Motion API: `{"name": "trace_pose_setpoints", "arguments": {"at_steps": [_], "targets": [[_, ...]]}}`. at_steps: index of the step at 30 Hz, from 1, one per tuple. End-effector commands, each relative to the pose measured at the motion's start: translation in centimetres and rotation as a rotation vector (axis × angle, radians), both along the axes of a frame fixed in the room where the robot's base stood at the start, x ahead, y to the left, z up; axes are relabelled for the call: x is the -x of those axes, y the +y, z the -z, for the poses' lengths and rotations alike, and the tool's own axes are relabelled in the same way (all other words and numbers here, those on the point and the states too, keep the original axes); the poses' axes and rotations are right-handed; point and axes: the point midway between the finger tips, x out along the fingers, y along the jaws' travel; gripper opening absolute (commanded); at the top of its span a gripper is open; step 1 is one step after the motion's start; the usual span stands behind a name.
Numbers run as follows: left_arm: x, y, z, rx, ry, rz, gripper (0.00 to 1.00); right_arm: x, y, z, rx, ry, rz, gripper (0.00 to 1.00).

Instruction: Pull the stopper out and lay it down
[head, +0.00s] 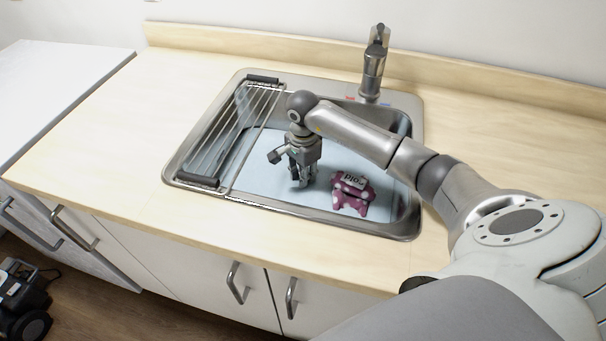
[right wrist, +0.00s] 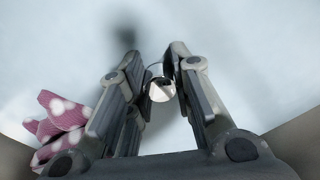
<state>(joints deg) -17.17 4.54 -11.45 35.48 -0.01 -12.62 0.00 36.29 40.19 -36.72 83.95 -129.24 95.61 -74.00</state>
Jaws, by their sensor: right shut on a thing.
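My right gripper (head: 303,178) reaches down into the steel sink (head: 412,228). In the right wrist view its fingers (right wrist: 155,62) are closed around a small round, shiny white-and-dark piece with a thin ring, which looks like the stopper (right wrist: 161,90). In the head view the fingers hide the stopper. The basin shows a flat pale blue surface (head: 262,178); I cannot tell how deep any water is. My left gripper is out of view.
A pink, white-spotted item with a label (head: 352,194) lies in the basin right of my gripper. It also shows in the right wrist view (right wrist: 58,125). A wire rack (head: 232,135) spans the sink's left side; a faucet (head: 373,70) stands behind. The counter (head: 150,120) is clear at left.

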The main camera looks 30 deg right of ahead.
Motion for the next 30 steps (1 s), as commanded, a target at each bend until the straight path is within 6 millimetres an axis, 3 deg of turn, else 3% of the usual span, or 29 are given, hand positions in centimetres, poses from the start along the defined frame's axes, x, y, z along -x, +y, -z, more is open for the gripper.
{"name": "trace_pose_setpoints", "arguments": {"at_steps": [4, 30], "targets": [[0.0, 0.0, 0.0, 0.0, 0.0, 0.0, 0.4, 0.0, 0.0, 0.0, 0.001, 0.0, 0.0, 0.0], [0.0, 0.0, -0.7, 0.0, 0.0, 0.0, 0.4, 0.0, -0.1, -1.4, 0.002, -0.001, 0.001, 0.0]]}}
